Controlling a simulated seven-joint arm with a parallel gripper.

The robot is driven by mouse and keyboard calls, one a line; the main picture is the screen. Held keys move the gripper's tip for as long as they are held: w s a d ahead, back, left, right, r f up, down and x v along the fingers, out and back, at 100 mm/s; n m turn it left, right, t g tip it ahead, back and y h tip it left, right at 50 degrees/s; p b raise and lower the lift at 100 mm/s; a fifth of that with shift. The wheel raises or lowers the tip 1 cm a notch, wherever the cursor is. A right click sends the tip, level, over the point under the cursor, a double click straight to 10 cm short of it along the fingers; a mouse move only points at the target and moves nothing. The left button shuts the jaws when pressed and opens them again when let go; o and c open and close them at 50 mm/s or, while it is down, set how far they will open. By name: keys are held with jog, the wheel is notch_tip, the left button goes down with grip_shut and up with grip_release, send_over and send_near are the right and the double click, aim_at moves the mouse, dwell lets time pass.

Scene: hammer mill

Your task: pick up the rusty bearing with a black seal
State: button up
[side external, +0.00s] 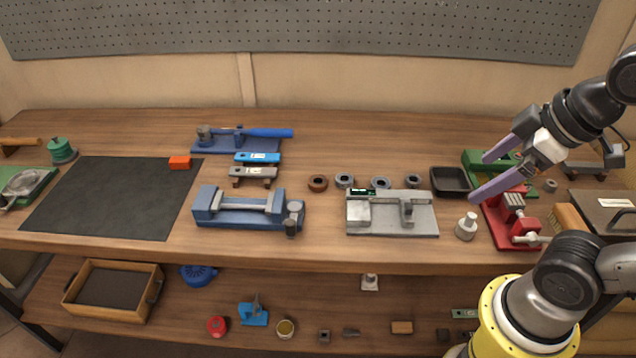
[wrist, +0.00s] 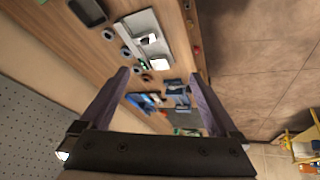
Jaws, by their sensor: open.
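The rusty brown bearing (side external: 318,184), with a dark centre, lies flat on the bench at the left end of a row of bearings. In the wrist view it appears as a small brownish ring (wrist: 147,78) between the fingers, still far off. Three greyer bearings, (side external: 345,181), (side external: 380,183) and (side external: 412,181), lie to its right. My gripper (side external: 480,178) is open and empty, well to the right of the rusty bearing and above the bench near the red vise. The seal's detail is too small to make out.
A grey metal fixture (side external: 420,224) stands just in front of the grey bearings, and a black tray (side external: 466,188) is to their right. A blue vise (side external: 225,212) and a grey block on a stand (side external: 253,174) are left of the rusty bearing. The bench behind the row is clear.

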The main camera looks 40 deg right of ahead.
jog(key=w+r+n, duration=0.6)
jog(key=r+n, duration=0.1)
jog(key=n+g, duration=0.6)
jog(key=n, duration=0.7)
send_over(318, 180)
notch_tip(318, 180, down, 23)
jog(key=shift+d, duration=0.15)
jog(key=shift+f, duration=3)
grip_shut()
